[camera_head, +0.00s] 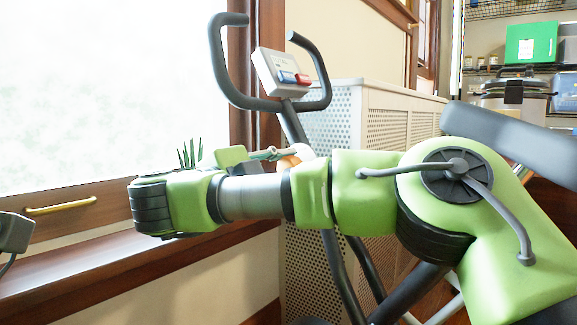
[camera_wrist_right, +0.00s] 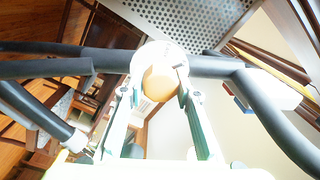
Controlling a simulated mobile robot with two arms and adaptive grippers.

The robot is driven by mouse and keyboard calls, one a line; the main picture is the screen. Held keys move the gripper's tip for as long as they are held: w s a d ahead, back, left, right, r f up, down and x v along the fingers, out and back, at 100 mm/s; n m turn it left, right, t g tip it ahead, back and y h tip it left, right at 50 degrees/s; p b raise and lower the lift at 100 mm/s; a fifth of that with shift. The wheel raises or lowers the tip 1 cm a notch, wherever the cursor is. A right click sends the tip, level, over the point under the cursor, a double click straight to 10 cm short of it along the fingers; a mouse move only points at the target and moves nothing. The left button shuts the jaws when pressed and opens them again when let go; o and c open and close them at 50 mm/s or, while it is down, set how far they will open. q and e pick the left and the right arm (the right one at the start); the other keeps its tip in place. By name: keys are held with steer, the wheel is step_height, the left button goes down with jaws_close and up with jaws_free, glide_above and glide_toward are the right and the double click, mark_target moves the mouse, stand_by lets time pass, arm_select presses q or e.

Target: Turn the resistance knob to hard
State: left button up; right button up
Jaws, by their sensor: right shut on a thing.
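The resistance knob (camera_wrist_right: 160,82) is a round tan cap with a white disc behind it, on the exercise bike's dark tube in the right wrist view. In the head view the orange-and-white knob (camera_head: 301,152) shows partly behind my right arm. My right gripper (camera_wrist_right: 159,94) has its two green fingers on either side of the knob and is shut on it. In the head view its fingers (camera_head: 275,154) reach the knob from the left. Any markings on the knob are not readable.
The bike's handlebars (camera_head: 218,75) and console (camera_head: 282,75) rise above the knob. A perforated white radiator cover (camera_head: 385,110) stands behind. A wooden window sill (camera_head: 120,268) and a small green plant (camera_head: 190,153) are at the left. The bike seat (camera_head: 510,130) is at the right.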

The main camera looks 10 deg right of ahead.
steer(key=m, duration=0.4)
steer(key=shift+f+b, duration=0.15)
steer(key=shift+b, duration=0.15)
steer(key=m+b, duration=0.1)
steer(key=m, duration=0.2)
steer(key=shift+m, duration=0.3)
steer(key=m+b, duration=0.1)
steer(key=m, duration=0.2)
steer(key=shift+f+m+b, duration=0.1)
steer(key=shift+m+b, duration=0.25)
steer(key=shift+m, duration=0.05)
steer(key=m+b, duration=0.2)
steer(key=m, duration=0.1)
steer(key=shift+m, duration=0.4)
steer(key=m+b, duration=0.1)
steer(key=m, duration=0.1)
steer(key=shift+m, duration=0.4)
steer(key=m+b, duration=0.1)
steer(key=m, duration=0.1)
steer(key=shift+a+m, duration=0.1)
steer(key=shift+m, duration=0.2)
steer(key=m, duration=0.2)
steer(key=shift+m+g+b, duration=0.3)
steer(key=shift+g, duration=0.1)
steer(key=shift+m, duration=1.6)
